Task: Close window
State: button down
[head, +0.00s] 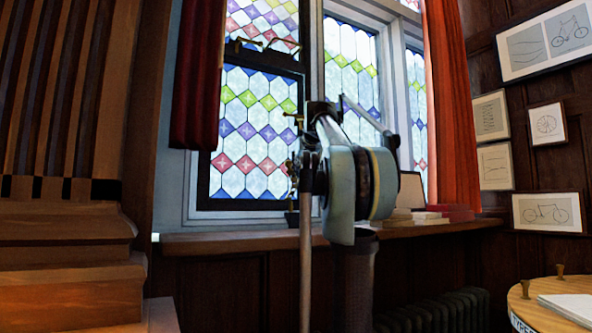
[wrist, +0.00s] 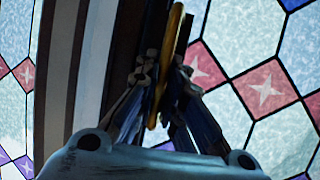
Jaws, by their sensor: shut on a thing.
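The window (head: 248,125) is stained glass with a dark-framed casement at its left, behind my arm in the head view. The casement's dark frame stands out against the pale surround; I cannot tell how far ajar it is. Its patterned glass also fills the right of the wrist view (wrist: 262,85). My gripper (wrist: 160,90) has its fingers closed around a thin brass handle (wrist: 170,45) beside the window's frame. In the head view, my arm hides much of the casement's right edge and the contact there.
A red curtain (head: 202,75) hangs at the left and another (head: 450,100) at the right. The wooden sill (head: 235,240) runs below, with books (head: 428,216) at its right. A round table (head: 545,300) stands at lower right and wooden steps (head: 60,270) at left.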

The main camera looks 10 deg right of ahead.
jog(key=shift+s+d, duration=0.1)
jog(key=shift+s, duration=0.75)
jog(key=c, duration=2)
grip_release()
jog(key=shift+o, duration=0.2)
jog(key=shift+s, duration=0.1)
jog(key=v, duration=1.1)
jog(key=shift+s, duration=0.4)
jog(key=shift+r, duration=0.1)
